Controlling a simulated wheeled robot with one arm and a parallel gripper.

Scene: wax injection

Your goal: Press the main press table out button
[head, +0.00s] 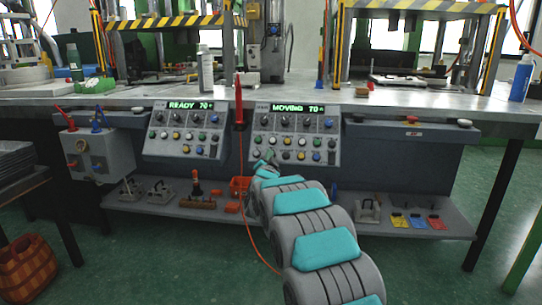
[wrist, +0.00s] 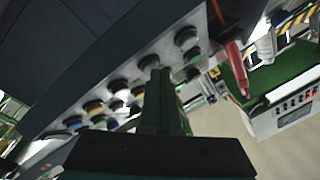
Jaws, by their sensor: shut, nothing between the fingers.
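The right control panel (head: 292,133) hangs on the bench front, its green display reading "MOVING 70". It carries rows of black, white, yellow, blue and green buttons and knobs; their labels are too small to read, so I cannot tell which is table out. My gripper (head: 265,158) is at the panel's lower left, partly hidden by my arm. In the wrist view my gripper (wrist: 158,72) is shut and empty, its tips close over a dark round button (wrist: 148,62) in the tilted panel's rows. I cannot tell whether they touch it.
The left control panel (head: 186,131) reads "READY 70". A red-tipped tool (head: 239,105) stands between the panels. A lower shelf (head: 440,219) holds clamps and coloured pieces. A grey box (head: 98,153) with levers hangs at left. The press frames (head: 410,8) stand on the bench.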

